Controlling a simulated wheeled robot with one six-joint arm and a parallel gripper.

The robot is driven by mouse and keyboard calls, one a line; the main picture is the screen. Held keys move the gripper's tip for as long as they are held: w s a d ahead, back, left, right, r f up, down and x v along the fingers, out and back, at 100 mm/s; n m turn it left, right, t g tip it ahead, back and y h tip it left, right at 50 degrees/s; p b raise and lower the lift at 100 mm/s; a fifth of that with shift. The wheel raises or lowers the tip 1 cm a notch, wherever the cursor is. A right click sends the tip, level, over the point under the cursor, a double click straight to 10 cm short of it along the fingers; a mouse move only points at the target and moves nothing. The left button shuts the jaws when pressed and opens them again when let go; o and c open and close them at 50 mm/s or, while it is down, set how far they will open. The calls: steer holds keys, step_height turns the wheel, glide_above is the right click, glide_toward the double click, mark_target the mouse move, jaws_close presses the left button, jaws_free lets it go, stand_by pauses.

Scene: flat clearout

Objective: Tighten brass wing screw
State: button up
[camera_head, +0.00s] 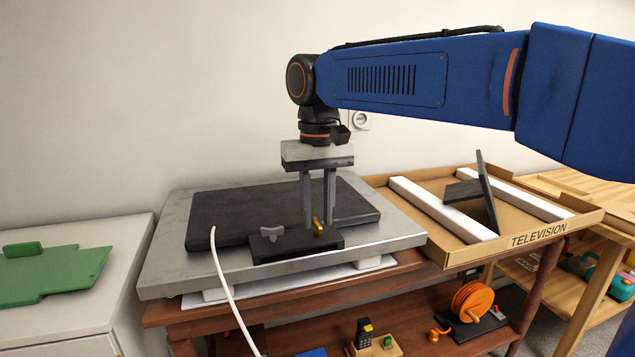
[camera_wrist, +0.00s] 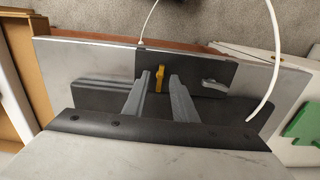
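The brass wing screw (camera_head: 318,227) stands on the right part of a small black block, with a grey wing screw (camera_head: 271,232) on the left part. My gripper (camera_head: 318,222) points straight down over the block, its fingers apart. In the wrist view the brass wing screw (camera_wrist: 159,78) shows between the open fingertips (camera_wrist: 158,80), with a gap on either side; I cannot tell whether either finger touches it. The grey wing screw (camera_wrist: 214,87) lies to the right there. The black block (camera_head: 290,247) sits at the front edge of a large flat grey panel (camera_head: 180,270).
A cardboard tray marked TELEVISION (camera_head: 540,236) with white foam strips stands on the right. A white cable (camera_head: 222,280) hangs over the panel's front. A white cabinet (camera_head: 125,250) with a green board (camera_head: 60,270) is left. An orange reel (camera_head: 472,300) sits on the lower shelf.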

mark_target(318, 221)
step_height(318, 221, up, 17)
stand_by(0.5)
steer(key=s+d+f+m+t, duration=0.1)
steer(key=s+d+f, duration=0.3)
steer(key=d+f, duration=0.35)
steer(key=s+d+f+m+t, duration=0.1)
steer(key=s+d+f, duration=0.2)
steer(key=d+f, duration=0.45)
steer(key=s+d+f+t, duration=0.1)
steer(key=s+d+f, duration=0.3)
steer(key=f, duration=0.3)
steer(key=s+d+f+t, duration=0.1)
steer(key=s+d+f, duration=0.3)
steer(key=f, duration=0.2)
steer(key=s+d+f+m, duration=0.1)
steer(key=s+d+f, duration=0.3)
steer(key=f, duration=0.3)
steer(key=shift+s+f+t, duration=0.35)
steer(key=shift+s+t, duration=0.05)
steer(key=shift+s, duration=0.15)
steer(key=shift+r, duration=0.15)
